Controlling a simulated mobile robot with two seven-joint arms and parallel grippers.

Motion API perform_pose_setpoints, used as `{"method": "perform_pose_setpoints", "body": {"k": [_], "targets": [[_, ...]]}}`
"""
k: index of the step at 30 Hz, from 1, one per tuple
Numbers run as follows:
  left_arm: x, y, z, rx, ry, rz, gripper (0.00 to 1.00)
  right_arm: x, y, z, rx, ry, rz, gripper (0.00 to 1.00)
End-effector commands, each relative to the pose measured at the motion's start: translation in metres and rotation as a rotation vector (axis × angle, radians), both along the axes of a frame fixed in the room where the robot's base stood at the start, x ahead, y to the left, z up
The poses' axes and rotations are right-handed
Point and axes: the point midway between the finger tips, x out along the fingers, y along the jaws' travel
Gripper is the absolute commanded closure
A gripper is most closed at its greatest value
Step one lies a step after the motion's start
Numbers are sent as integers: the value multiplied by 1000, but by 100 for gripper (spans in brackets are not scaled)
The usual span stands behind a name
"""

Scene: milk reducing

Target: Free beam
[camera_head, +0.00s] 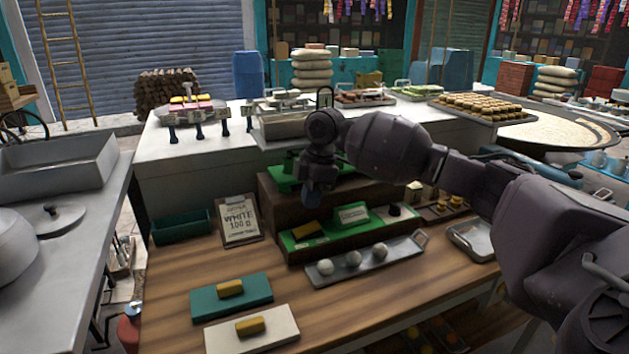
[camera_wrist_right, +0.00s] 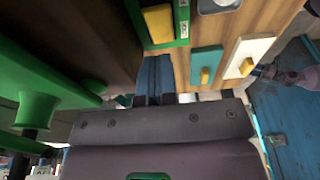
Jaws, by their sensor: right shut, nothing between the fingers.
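No part can be named as the beam with certainty. A green fixture (camera_head: 284,186) stands on top of the dark brown stepped wooden box (camera_head: 272,216), partly hidden behind my right gripper. In the right wrist view a long green bar (camera_wrist_right: 45,75) and a green flared knob (camera_wrist_right: 38,109) show at the left. My right gripper (camera_head: 312,198) hangs just in front of the box top, pointing down. Its blue fingers (camera_wrist_right: 153,78) are shut together with nothing between them. Whether they touch the green fixture cannot be told. My left gripper is out of view.
On the box's green step lie a yellow block (camera_head: 307,230) and a green card (camera_head: 351,214). A metal tray (camera_head: 325,279) with white balls lies in front. Yellow blocks rest on a teal board (camera_head: 205,305) and a white board (camera_head: 275,344). A "WHITE 100 g" clipboard (camera_head: 238,221) stands left.

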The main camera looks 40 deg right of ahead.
Motion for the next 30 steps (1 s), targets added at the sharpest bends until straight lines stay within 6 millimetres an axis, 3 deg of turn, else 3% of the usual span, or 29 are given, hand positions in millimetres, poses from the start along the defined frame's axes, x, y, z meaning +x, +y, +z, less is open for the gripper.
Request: {"method": "perform_pose_setpoints", "body": {"k": [3, 9, 24, 30], "targets": [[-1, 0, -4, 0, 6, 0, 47, -1, -1, -21, 0, 4, -1, 100], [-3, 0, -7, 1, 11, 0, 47, -2, -6, -40, 0, 2, -1, 100], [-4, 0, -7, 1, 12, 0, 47, -2, -7, -46, 1, 0, 0, 100], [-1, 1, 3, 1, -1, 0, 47, -3, -10, -50, 69, -13, -1, 100]]}}
